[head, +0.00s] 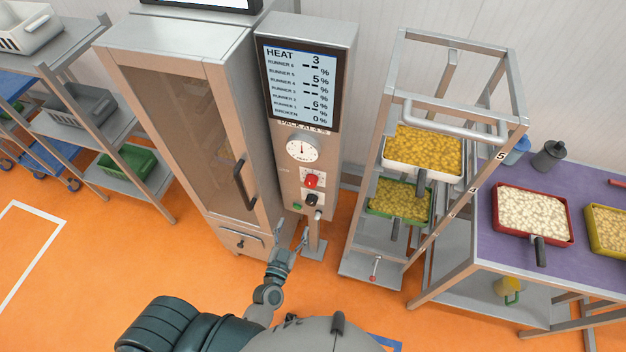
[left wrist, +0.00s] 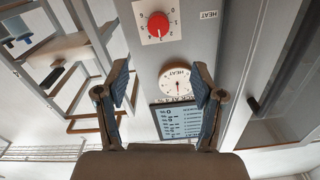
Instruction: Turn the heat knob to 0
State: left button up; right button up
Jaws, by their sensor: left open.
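The red heat knob (head: 311,181) sits on a white numbered plate on the steel control post. It shows large in the left wrist view (left wrist: 158,24), where the picture is upside down and a "HEAT" label is beside it. The knob's pale mark points toward the picture's bottom; the number there is too small to read surely. The display (head: 299,85) reads HEAT 3. My left gripper (head: 293,231) is open and empty, below and left of the knob in the head view. Its fingers (left wrist: 160,82) are apart from the knob. My right gripper is not in view.
A round gauge (head: 302,149) is above the knob; a black knob (head: 311,200) and green button (head: 297,206) are below. The cabinet (head: 190,110) with a black handle stands left. A rack (head: 400,90) with food trays stands right. Orange floor is clear in front.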

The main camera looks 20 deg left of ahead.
aim_at(310, 185)
pick_arm(q)
jog(key=w, duration=0.4)
jog(key=w+d, duration=0.1)
jog(key=w, duration=0.4)
jog(key=w+p, duration=0.1)
jog(key=w, duration=0.4)
jog(key=shift+w+d, duration=0.15)
jog(key=shift+d, duration=0.05)
jog(key=shift+w+a, duration=0.15)
jog(key=shift+w, duration=0.45)
jog(key=shift+w+a+f, duration=0.1)
jog(key=shift+w+a, duration=0.05)
jog(key=shift+a, duration=0.15)
jog(key=c, duration=0.6)
jog(key=shift+d, duration=0.3)
jog(key=c, duration=0.5)
